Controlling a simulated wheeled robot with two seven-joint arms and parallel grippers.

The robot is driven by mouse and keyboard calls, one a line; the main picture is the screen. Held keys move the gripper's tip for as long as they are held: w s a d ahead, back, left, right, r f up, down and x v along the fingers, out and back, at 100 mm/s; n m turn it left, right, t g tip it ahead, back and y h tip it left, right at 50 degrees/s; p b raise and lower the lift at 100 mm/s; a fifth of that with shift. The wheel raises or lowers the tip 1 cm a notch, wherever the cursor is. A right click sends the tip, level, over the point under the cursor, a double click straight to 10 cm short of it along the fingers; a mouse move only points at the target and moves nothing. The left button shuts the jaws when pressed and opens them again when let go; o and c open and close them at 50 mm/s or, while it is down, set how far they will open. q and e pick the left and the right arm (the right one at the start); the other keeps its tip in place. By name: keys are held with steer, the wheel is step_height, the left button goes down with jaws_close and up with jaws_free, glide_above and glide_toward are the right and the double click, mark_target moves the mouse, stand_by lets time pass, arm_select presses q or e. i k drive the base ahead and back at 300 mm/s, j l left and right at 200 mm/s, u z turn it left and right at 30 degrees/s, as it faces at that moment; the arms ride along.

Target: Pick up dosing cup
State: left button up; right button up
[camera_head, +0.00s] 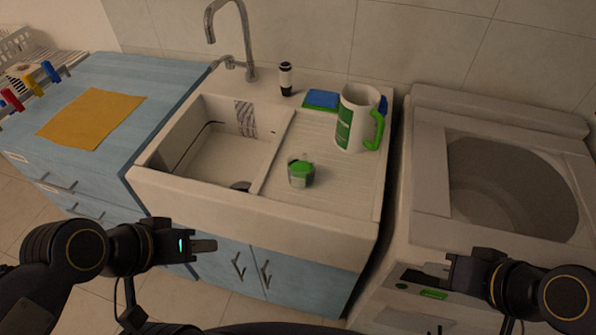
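A small clear cup with green inside (301,172), which looks like the dosing cup, stands on the ribbed drainboard to the right of the sink basin, near its front. My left gripper (207,245) is in front of the sink cabinet, below and left of the cup and well apart from it. Its fingers are seen side-on, so their opening is unclear. My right gripper (448,271) is in front of the washing machine, below and right of the cup, and its opening is also unclear. Neither gripper touches the cup.
A white jug with a green handle (357,118) stands behind and right of the cup. A blue sponge (322,98) and a black-and-white bottle (286,79) are near the wall. The faucet (247,40) rises behind the basin. The open washing machine (431,170) is at right.

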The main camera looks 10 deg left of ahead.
mark_target(300, 165)
steer(key=u, duration=0.2)
steer(key=z, duration=0.4)
steer(key=k+z, duration=0.1)
steer(key=z, duration=0.35)
steer(key=l+z, duration=0.15)
steer(key=z, duration=0.25)
steer(key=k+z, duration=0.1)
steer(key=z, duration=0.35)
steer(key=l+z, duration=0.15)
steer(key=z, duration=0.25)
steer(key=l+z, duration=0.1)
steer(key=z, duration=0.3)
steer(key=k+u, duration=0.1)
steer(key=u, duration=2.4)
steer(key=i+j, duration=0.2)
steer(key=j, duration=0.2)
steer(key=i+j+z, duration=0.1)
steer(key=j, duration=0.25)
steer(key=i+j+z, duration=0.1)
steer(key=i+j, duration=0.15)
steer(key=j, duration=0.15)
steer(key=i+j, duration=0.15)
steer(key=j, duration=0.25)
steer(key=i+j+z, duration=0.1)
steer(key=j, duration=0.3)
steer(key=i, duration=0.05)
